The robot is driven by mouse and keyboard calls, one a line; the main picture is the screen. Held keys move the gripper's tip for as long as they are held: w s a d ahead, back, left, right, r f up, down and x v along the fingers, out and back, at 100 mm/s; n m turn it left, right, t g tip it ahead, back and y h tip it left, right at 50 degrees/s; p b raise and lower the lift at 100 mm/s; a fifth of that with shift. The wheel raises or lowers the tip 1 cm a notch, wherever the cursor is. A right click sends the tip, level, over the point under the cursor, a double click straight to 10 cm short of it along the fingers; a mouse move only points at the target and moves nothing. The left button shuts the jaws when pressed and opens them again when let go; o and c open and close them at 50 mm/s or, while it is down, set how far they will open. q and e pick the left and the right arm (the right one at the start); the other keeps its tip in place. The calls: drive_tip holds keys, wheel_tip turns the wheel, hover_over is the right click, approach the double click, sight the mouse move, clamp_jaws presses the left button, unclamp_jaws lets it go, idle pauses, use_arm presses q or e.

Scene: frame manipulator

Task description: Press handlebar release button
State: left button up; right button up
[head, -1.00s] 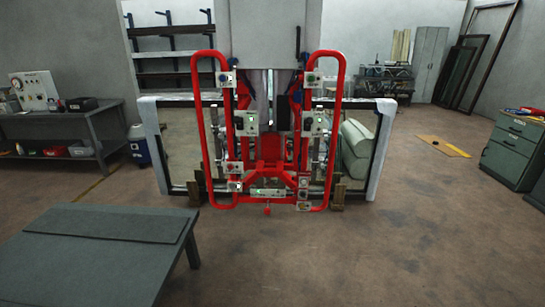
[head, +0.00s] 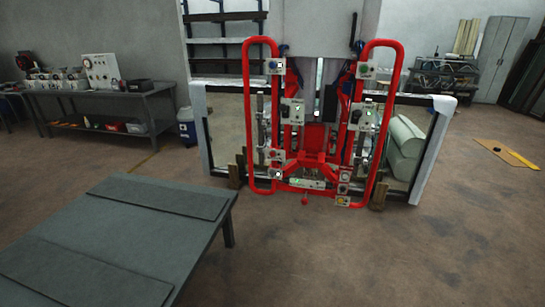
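The red frame manipulator (head: 316,138) stands upright ahead, a little right of the middle in the head view. Its two tall red handlebars, the left one (head: 247,110) and the right one (head: 393,90), are upright loops. Several small grey control boxes with buttons sit along them, such as one at the top left (head: 275,66), one at the top right (head: 367,70) and one at the lower right (head: 343,201). The buttons are too small to tell which is the handlebar release. Neither of my grippers is in view.
A large window frame (head: 438,150) stands behind the manipulator on wooden blocks (head: 379,196). A grey table (head: 110,240) fills the lower left. The floor (head: 400,260) before the manipulator and to the right is clear.

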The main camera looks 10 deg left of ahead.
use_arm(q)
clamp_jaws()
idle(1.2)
